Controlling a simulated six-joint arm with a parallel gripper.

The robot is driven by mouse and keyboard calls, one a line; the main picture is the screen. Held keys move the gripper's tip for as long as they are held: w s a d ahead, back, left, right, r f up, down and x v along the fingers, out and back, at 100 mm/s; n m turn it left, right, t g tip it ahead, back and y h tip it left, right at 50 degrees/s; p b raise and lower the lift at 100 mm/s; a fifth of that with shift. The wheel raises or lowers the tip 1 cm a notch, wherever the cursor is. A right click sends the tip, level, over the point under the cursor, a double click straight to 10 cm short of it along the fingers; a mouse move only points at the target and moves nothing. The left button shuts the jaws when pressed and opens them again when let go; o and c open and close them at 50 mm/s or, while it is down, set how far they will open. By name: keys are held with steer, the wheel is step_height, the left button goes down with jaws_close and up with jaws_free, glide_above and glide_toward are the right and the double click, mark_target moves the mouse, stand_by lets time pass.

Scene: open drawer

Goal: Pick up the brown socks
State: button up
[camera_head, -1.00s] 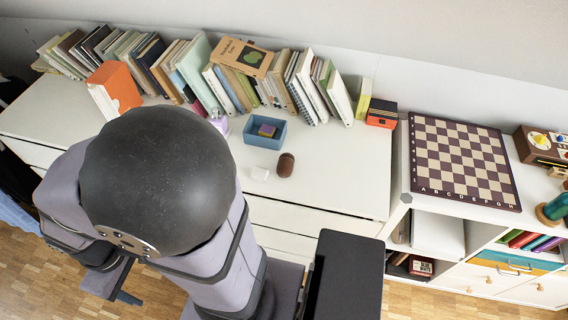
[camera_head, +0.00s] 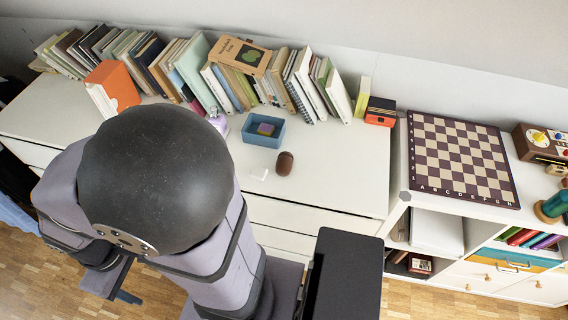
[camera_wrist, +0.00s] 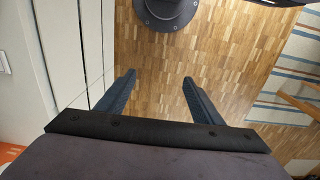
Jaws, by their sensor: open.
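A small dark brown rounded bundle (camera_head: 285,163), which looks like the brown socks, lies on the white dresser top. A small white item (camera_head: 259,174) lies just left of it. My gripper (camera_wrist: 158,78) is open and empty in the wrist view, with its two fingers apart over the wooden floor. The socks do not show in the wrist view. In the head view my arm hides most of the gripper, which is away from the socks.
A blue bin (camera_head: 263,131) with a small purple item inside stands behind the socks. A row of books (camera_head: 215,78) lines the wall. A chessboard (camera_head: 460,158) lies on the right-hand cabinet. The dresser top (camera_head: 345,165) right of the socks is clear.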

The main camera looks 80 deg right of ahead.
steer(key=w+d+f+g+h+b, duration=0.1)
steer(key=w+d+f+g+b, duration=0.15)
steer(key=d, duration=0.65)
steer(key=m+g+h+b, duration=0.2)
steer(key=g+b, duration=0.2)
steer(key=g, duration=0.7)
glide_toward(279, 162)
steer(key=shift+s+f, duration=0.65)
steer(key=shift+f, duration=0.05)
steer(key=shift+s+d, duration=0.4)
steer(key=shift+d, duration=0.05)
steer(key=shift+p+x, duration=1.25)
steer(key=shift+x, duration=1.8)
steer(key=shift+s+d+f, duration=0.1)
steer(key=shift+s+f, duration=0.05)
steer(key=shift+s, duration=0.45)
steer(key=shift+c, duration=0.4)
